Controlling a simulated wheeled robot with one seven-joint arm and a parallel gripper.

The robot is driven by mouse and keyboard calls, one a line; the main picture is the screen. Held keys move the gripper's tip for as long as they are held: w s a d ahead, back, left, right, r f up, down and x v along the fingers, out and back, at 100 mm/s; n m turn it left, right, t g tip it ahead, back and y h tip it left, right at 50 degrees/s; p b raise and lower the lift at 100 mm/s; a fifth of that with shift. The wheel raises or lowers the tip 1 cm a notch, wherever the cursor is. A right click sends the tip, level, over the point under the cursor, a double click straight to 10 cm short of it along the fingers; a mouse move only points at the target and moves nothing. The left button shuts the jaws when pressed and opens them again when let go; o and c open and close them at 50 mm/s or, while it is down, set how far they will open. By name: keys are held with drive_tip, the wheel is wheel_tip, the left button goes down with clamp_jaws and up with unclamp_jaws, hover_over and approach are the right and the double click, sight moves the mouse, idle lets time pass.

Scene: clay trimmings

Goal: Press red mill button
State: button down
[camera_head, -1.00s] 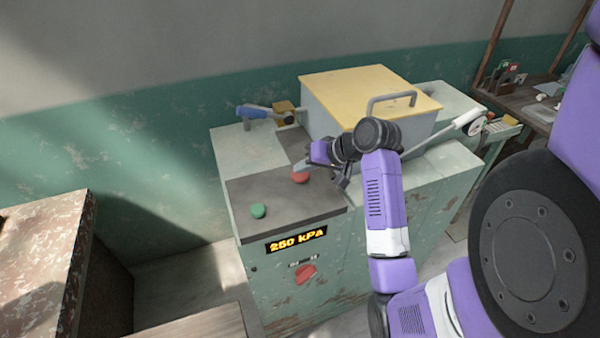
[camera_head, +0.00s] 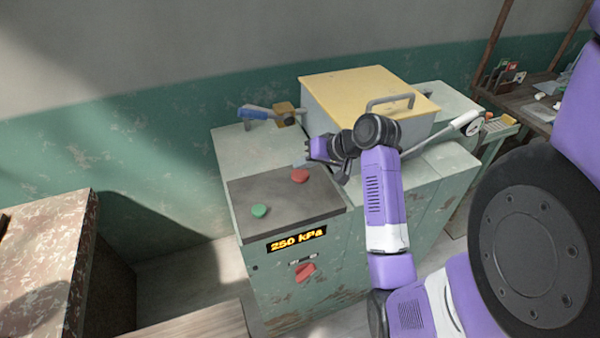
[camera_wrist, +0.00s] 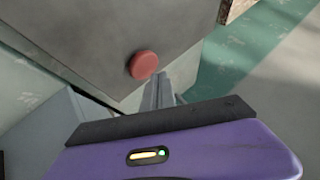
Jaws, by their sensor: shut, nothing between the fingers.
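The red mill button (camera_head: 300,175) is a round cap on the dark top plate (camera_head: 322,200) of the green machine, near the plate's back right. It also shows in the wrist view (camera_wrist: 143,65), just beyond the fingertips and slightly to their left. My gripper (camera_head: 306,146) is at the back of the plate in the head view, above and behind the button. In the wrist view its fingers (camera_wrist: 163,78) are closed together with nothing between them. The fingertips appear close to the button but their height above it cannot be judged.
A green button (camera_head: 260,211) sits on the same plate, nearer the front left. A display (camera_head: 297,240) on the machine's front reads 250 kPa. A yellow-lidded box (camera_head: 370,90) with a handle stands behind my gripper. A blue-handled lever (camera_head: 254,113) is at the back left.

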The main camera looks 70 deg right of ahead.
sight(303, 175)
drive_tip(key=shift+r+p, duration=2.4)
drive_tip(key=shift+r, duration=0.1)
drive_tip(key=shift+f, duration=0.1)
